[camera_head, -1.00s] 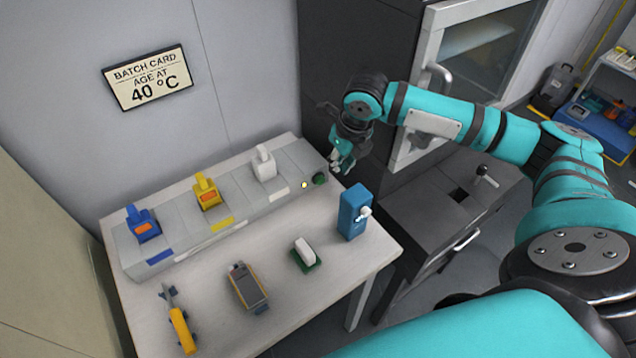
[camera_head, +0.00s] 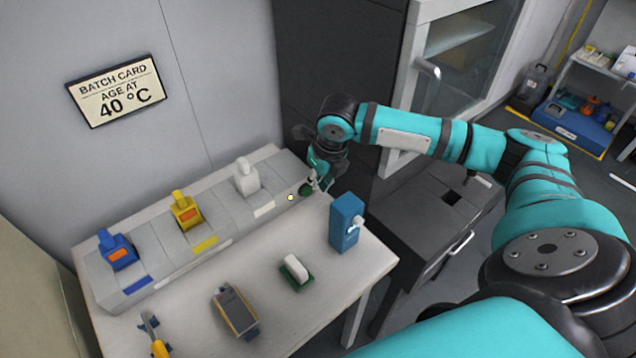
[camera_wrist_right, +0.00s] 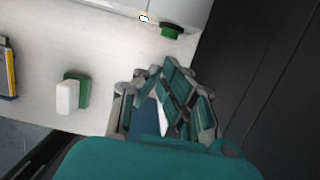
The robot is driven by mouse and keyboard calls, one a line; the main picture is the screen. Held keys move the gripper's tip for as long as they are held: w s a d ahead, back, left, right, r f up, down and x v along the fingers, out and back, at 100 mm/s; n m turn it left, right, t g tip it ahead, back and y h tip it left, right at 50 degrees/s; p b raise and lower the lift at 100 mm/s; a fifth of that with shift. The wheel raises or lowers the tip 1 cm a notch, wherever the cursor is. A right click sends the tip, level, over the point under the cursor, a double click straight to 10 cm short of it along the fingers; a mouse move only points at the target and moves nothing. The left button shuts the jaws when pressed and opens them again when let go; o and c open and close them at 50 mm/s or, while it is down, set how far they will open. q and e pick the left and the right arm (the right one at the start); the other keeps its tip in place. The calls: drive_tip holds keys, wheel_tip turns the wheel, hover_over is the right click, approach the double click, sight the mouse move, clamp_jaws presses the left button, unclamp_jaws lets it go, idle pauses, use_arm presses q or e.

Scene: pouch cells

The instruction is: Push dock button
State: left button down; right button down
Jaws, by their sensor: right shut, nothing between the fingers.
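The dock (camera_head: 215,245) is a long grey unit along the back of the table, with a blue, a yellow and a white module on top. A dark green button (camera_head: 305,190) is on its right end, next to a small lit yellow lamp (camera_head: 290,197). The button also shows in the right wrist view (camera_wrist_right: 172,30), near the top. My right gripper (camera_head: 322,186) is shut and empty, close beside the button; I cannot tell from the head view whether they touch. In the right wrist view the gripper (camera_wrist_right: 170,85) appears apart from the button. My left gripper is not in view.
A blue dispenser-like box (camera_head: 347,222) stands at the table's right edge. A white block on a green base (camera_head: 295,270), a grey-yellow device (camera_head: 236,310) and a yellow tool (camera_head: 155,340) lie in front. A dark cabinet (camera_head: 335,60) rises behind my right gripper.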

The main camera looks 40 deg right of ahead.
sight(306, 191)
drive_tip(key=x, duration=0.7)
drive_tip(key=shift+f+p, duration=0.3)
drive_tip(key=shift+f, duration=0.1)
